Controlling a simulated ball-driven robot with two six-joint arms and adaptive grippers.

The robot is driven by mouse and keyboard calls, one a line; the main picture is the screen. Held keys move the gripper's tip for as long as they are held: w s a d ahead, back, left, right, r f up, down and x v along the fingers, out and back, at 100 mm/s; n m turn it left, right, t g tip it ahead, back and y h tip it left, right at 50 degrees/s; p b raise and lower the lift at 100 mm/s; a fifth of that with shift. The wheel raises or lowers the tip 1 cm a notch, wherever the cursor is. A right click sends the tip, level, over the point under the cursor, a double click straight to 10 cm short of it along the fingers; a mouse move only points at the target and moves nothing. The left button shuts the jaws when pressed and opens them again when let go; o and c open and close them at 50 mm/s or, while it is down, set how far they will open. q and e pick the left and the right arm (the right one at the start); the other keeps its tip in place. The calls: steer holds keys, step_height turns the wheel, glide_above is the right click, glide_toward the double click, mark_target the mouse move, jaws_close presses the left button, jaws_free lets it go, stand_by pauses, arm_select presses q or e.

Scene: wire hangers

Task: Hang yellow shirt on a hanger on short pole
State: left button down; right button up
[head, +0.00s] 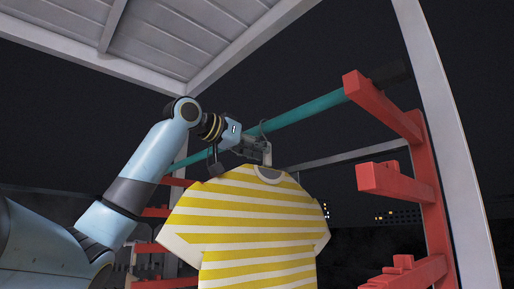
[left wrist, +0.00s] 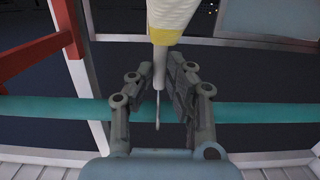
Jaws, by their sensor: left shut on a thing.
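The yellow-and-white striped shirt (head: 245,225) hangs upright on a hanger in the head view. A pale edge of the shirt shows at the top of the left wrist view (left wrist: 172,15). My left gripper (head: 258,152) is at the shirt's collar, shut on the hanger (left wrist: 158,68), whose neck runs between the two fingers in the left wrist view. The teal pole (head: 315,106) passes right behind the gripper, and it crosses behind the fingers in the left wrist view (left wrist: 262,113). The hook overlaps the pole; I cannot tell whether it rests on it. My right gripper is out of view.
A red rack (head: 432,190) with protruding arms stands at the right, and one upper arm meets the pole's end. More red bars (head: 165,284) lie behind at the lower left. A white roof frame (head: 250,40) is overhead. A white post (head: 445,120) stands at the far right.

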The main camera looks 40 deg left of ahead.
stand_by(0.3)
arm_select(q)
steer(key=c, duration=1.2)
jaws_free()
steer(key=s, duration=0.4)
steer(key=s+a, duration=0.1)
steer(key=s, duration=0.1)
steer(key=shift+s+r, duration=0.2)
steer(key=shift+r, duration=0.1)
steer(key=shift+s+d+r, duration=0.15)
steer(key=shift+s+d, duration=0.1)
steer(key=shift+s, duration=0.3)
